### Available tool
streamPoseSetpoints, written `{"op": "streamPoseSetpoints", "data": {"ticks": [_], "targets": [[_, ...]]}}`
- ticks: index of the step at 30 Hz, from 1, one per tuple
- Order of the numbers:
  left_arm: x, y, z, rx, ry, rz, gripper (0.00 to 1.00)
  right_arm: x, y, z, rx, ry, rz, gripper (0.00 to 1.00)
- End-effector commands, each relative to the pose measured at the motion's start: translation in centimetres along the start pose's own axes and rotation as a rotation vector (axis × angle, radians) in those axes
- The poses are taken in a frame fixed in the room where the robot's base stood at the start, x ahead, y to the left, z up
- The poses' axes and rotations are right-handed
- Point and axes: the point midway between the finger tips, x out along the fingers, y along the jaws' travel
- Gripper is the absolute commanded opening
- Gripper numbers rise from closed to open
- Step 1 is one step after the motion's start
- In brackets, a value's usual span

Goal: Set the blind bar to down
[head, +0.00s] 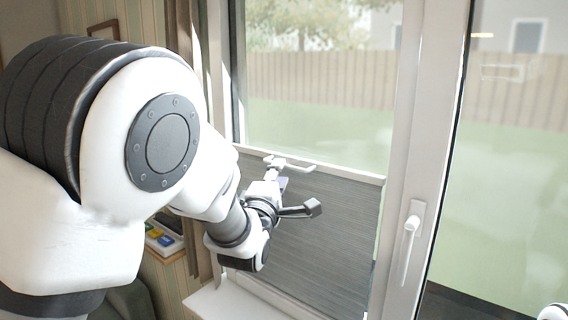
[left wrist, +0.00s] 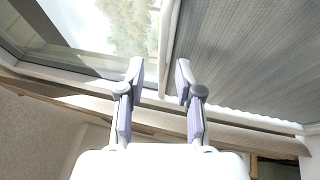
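The grey pleated blind (head: 325,225) covers the lower part of the left window pane. Its white blind bar (head: 350,174) runs along its top edge, with a small white handle (head: 298,167) on it. My left gripper (head: 283,182) is close to the bar just below this handle, seen from behind and partly hidden by its own wrist. In the left wrist view, my left gripper (left wrist: 160,75) is open, its two fingers apart. The bar (left wrist: 166,50) appears between the fingertips; I cannot tell whether they touch it. The blind (left wrist: 245,55) is at upper right. My right gripper is not in view.
A white window handle (head: 410,240) sticks out from the frame right of the blind. The white sill (head: 215,303) lies below. A curtain (head: 200,230) hangs left of the window, near my left arm. A shelf with colourful items (head: 163,240) is beyond it.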

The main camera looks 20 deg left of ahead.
Motion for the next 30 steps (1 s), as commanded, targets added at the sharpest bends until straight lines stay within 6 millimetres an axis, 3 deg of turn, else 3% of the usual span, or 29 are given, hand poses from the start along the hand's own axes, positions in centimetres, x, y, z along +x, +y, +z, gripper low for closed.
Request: {"op": "streamPoseSetpoints", "data": {"ticks": [1,6,15,16,18,19,30], "targets": [[1.2,0.6,0.0,-0.002,0.001,-0.002,0.35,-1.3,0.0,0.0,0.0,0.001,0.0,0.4],[4.0,0.3,0.0,0.0,0.001,-0.003,0.35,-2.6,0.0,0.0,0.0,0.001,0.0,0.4],[4.7,-0.1,-0.1,0.003,0.001,-0.003,0.35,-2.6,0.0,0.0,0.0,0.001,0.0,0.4],[4.7,-0.1,0.0,0.003,0.001,-0.003,0.31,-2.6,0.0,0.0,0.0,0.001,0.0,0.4],[4.7,-0.1,0.0,0.003,0.001,-0.004,0.07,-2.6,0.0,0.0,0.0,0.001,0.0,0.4],[4.7,-0.1,0.0,0.003,0.0,-0.004,0.0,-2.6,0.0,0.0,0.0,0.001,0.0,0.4],[5.0,-0.9,-0.1,0.003,0.0,-0.004,0.0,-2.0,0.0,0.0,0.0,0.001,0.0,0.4]]}}
